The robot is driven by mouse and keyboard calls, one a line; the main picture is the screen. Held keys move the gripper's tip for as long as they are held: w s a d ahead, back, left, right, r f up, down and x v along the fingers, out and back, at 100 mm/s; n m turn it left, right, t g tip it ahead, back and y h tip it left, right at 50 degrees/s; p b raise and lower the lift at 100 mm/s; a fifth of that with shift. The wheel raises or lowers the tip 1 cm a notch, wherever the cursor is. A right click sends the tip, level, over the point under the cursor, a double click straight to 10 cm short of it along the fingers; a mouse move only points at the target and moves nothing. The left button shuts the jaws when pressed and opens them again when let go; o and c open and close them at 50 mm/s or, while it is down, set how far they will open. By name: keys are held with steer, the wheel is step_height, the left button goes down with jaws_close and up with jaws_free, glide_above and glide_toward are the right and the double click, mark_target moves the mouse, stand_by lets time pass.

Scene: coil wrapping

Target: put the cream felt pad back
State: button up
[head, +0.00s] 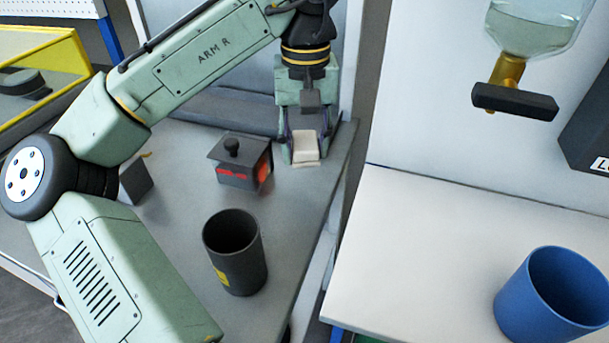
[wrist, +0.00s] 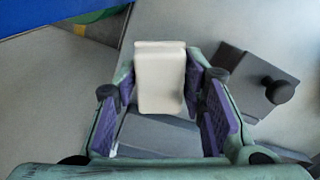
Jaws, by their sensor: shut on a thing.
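The cream felt pad (head: 306,150) is between the fingers of my gripper (head: 305,148), over the far right part of the grey table. In the wrist view the cream pad (wrist: 160,78) sits between the two purple-lined fingers of my gripper (wrist: 165,105), which are shut on it. In the wrist view a grey block shows just below the pad. I cannot tell whether the pad touches the table.
A dark box with a knobbed lid and red glowing sides (head: 240,163) stands just left of my gripper. A dark grey cup (head: 236,262) stands nearer on the grey table (head: 180,240). A white counter (head: 420,250) with a blue cup (head: 552,300) is at right.

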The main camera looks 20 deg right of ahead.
mark_target(305, 143)
step_height(305, 143, down, 7)
steer(key=shift+f, duration=0.2)
stand_by(0.3)
steer(key=shift+f, duration=0.15)
steer(key=o, duration=1.1)
steer(key=shift+o, duration=0.2)
step_height(305, 143, up, 12)
steer(key=shift+r, duration=0.2)
steer(key=shift+s+f, duration=0.1)
